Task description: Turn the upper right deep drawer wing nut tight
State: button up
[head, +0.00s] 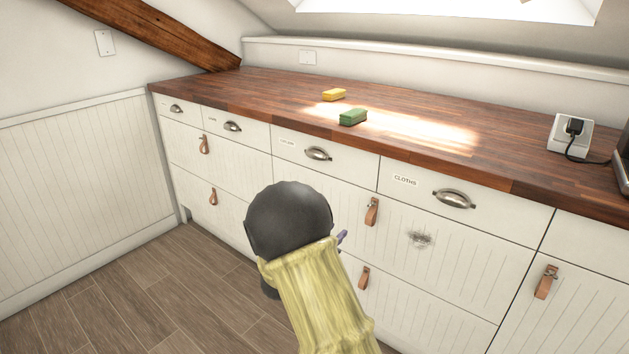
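The upper right deep drawer (330,196) is a white grooved front below the small drawers, with a tan leather pull (372,211). My arm, a dark round joint and yellow sleeve, covers part of the cabinet. Only a small purplish-grey bit of what looks like my gripper (342,237) shows past it, left of and below the pull. Its fingers and any contact are hidden.
A wooden worktop (230,90) runs above the drawers. On it are a yellow sponge (334,95), a green sponge (353,117) and a socket with a black plug (574,129). Metal cup handles (454,198) stick out above. The floor (140,290) at left is clear.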

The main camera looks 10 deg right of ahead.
jog(key=s+a+r+n+g+y+p, duration=0.1)
jog(key=s+a+r+n+y+p, duration=0.2)
jog(key=r+y+p, duration=0.2)
jog(key=s+a+r+n+y+p, duration=0.3)
jog(key=r+y+p, duration=0.3)
jog(key=r+p, duration=0.6)
jog(key=p, duration=0.3)
jog(key=shift+s+a+r+n+g+y, duration=0.15)
jog(key=shift+s+r+n+g+y, duration=0.15)
jog(key=shift+n+g, duration=0.1)
